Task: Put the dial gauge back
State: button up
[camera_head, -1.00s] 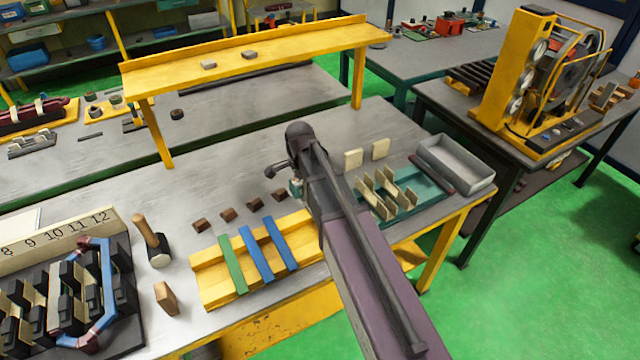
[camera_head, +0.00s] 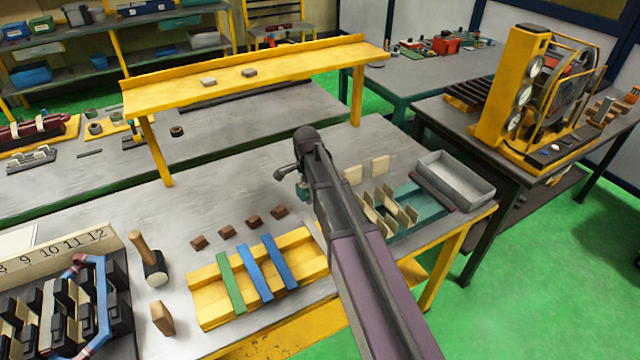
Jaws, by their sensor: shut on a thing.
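My arm reaches from the lower right over the near bench (camera_head: 200,285). My gripper (camera_head: 292,178) is at its far end, above the bench between the yellow shelf and the brown blocks. The arm's wrist hides most of the gripper's fingers. It is shut on a small teal thing (camera_head: 303,190), which shows just below the wrist. This may be the dial gauge, but it is too small and covered to make out a face. No other loose dial gauge can be made out.
The raised yellow shelf (camera_head: 300,66) holds two small grey blocks. Brown blocks (camera_head: 228,232), a yellow fixture (camera_head: 210,310), a mallet (camera_head: 147,258), a teal fixture (camera_head: 415,215) and a grey tray (camera_head: 455,180) surround the arm. A yellow machine with round dials (camera_head: 515,85) stands at the right.

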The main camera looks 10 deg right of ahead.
jog(key=w+d, duration=0.1)
jog(key=w, duration=0.1)
jog(key=w+d, duration=0.1)
jog(key=w, duration=0.1)
jog(key=w+d, duration=0.1)
jog(key=w, duration=0.1)
jog(key=shift+w+d+f, duration=0.25)
jog(key=shift+f, duration=0.1)
jog(key=shift+w+d+b, duration=0.15)
jog(key=shift+w+b, duration=0.15)
jog(key=shift+w, duration=0.05)
jog(key=shift+w+d+f+b, duration=0.15)
jog(key=shift+w+f+b, duration=0.05)
jog(key=shift+f+b, duration=1.6)
jog(key=shift+f, duration=0.05)
